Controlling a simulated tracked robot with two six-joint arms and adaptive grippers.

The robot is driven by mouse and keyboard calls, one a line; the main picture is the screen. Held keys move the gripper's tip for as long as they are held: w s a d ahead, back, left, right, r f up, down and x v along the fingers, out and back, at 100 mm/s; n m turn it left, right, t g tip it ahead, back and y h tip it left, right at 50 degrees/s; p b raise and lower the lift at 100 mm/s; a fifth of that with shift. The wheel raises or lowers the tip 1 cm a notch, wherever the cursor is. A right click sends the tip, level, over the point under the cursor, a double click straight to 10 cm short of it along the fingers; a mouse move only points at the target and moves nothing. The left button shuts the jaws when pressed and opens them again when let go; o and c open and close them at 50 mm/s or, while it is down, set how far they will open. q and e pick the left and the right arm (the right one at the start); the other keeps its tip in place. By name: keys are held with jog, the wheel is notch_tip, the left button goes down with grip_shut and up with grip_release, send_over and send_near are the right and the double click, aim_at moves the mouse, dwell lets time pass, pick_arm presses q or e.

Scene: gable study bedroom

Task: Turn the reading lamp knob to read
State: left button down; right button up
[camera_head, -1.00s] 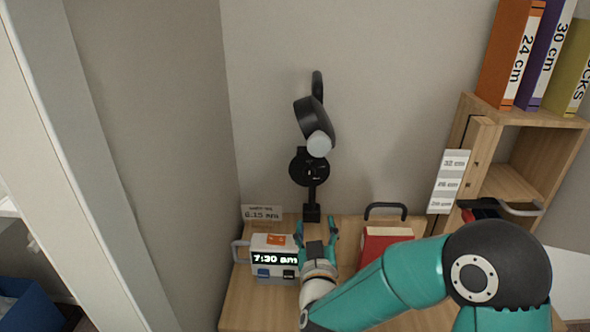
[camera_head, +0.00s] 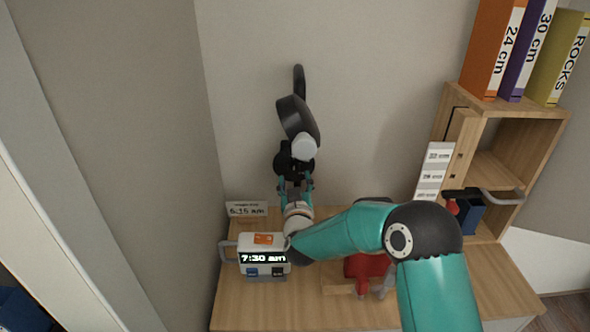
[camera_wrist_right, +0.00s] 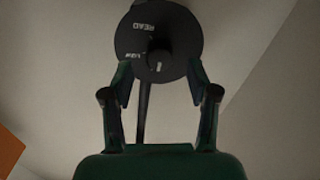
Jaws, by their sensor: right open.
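The reading lamp (camera_head: 297,115) is black with a pale lens and stands against the back wall. Its round black dial (camera_head: 284,158) sits below the lamp head. In the right wrist view the dial (camera_wrist_right: 132,45) carries the word READ and a second, smaller label. A dark knob (camera_wrist_right: 159,58) stands out at its centre, with a light mark below it. My right gripper (camera_head: 296,186) is open in front of the dial. Its fingertips (camera_wrist_right: 160,75) lie either side of the knob's lower part, with gaps; I cannot tell the depth. My left gripper is out of view.
A white clock (camera_head: 263,242) reading 7:30 am stands left of my right arm, with a time card (camera_head: 246,209) behind it. A red object (camera_head: 367,265) is partly hidden under my arm. A wooden shelf (camera_head: 515,112) with binders stands right.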

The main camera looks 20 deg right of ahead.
aim_at(294, 172)
jog(key=shift+p+x, duration=0.3)
jog(key=shift+x, duration=1.65)
